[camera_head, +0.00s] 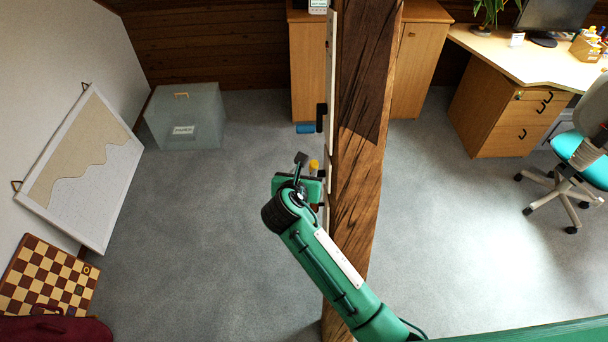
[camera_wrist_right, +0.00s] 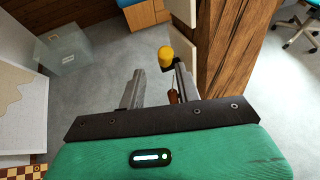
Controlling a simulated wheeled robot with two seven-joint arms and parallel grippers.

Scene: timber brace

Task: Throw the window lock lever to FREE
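A yellow knob (camera_head: 314,166) shows beside the white strip (camera_head: 331,70) on the timber post; I take it to be the lever's knob, but no FREE marking is readable. My right gripper (camera_head: 306,168) is at the knob. In the right wrist view, the two fingers of the right gripper (camera_wrist_right: 159,72) stand apart, with the yellow knob (camera_wrist_right: 165,56) in or just beyond the gap, nearer the right finger. I cannot tell whether they touch. A small reddish-brown piece (camera_wrist_right: 173,96) shows beside the right finger. My left gripper is not in view.
The timber post (camera_head: 358,160) stands right beside my right gripper. A black handle (camera_head: 321,117) and a blue cylinder (camera_head: 305,128) are farther up the strip. A translucent box (camera_head: 186,115) and a leaning board (camera_head: 85,165) are at left. Carpet between is clear.

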